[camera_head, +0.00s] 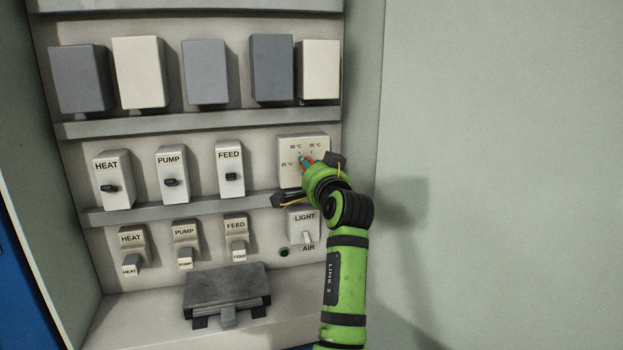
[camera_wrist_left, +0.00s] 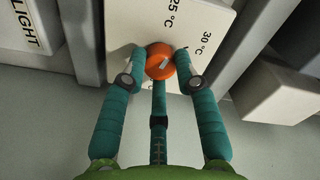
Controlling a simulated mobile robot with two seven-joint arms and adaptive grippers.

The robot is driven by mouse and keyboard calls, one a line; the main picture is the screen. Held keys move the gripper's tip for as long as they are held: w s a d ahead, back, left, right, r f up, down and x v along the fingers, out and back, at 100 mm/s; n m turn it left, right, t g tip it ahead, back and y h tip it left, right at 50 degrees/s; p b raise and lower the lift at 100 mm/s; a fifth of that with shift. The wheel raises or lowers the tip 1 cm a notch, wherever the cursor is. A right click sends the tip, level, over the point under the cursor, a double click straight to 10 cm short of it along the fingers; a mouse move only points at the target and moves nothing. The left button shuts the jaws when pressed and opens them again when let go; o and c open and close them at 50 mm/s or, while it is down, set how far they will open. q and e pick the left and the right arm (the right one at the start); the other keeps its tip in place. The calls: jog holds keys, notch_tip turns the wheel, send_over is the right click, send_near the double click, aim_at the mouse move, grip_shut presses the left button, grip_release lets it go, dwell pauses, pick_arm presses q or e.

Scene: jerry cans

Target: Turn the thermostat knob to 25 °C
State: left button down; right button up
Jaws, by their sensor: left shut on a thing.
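The thermostat (camera_head: 290,148) is a pale square panel at the upper right of the cabinet's switch rows, with printed temperature marks around its knob. In the left wrist view the orange knob (camera_wrist_left: 159,61) sits between the fingertips of my left gripper (camera_wrist_left: 160,64), which is shut on it. A short pale mark on the knob's face slants up to the right. The labels 25 °C and 30 °C are readable there on the panel (camera_wrist_left: 207,14). In the head view my left gripper (camera_head: 311,162) hides most of the knob. My right gripper is in neither view.
HEAT (camera_head: 113,178), PUMP (camera_head: 172,174) and FEED (camera_head: 230,169) switches stand left of the thermostat. A grey ledge (camera_head: 180,209) runs under the upper switches. The wall (camera_head: 500,150) at right is bare.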

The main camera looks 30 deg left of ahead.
pick_arm(q)
jog(key=shift+r+n+b, duration=0.35)
jog(key=shift+n+b, duration=0.45)
jog(key=shift+n, duration=0.5)
jog(key=shift+r+n, duration=0.1)
jog(key=shift+n, duration=0.2)
jog(key=c, duration=1.2)
grip_release()
jog(key=shift+c, duration=0.2)
jog(key=o, duration=0.3)
jog(key=shift+a, duration=0.15)
jog(key=v, duration=0.7)
jog(key=shift+f, duration=0.35)
jog(key=shift+f, duration=0.1)
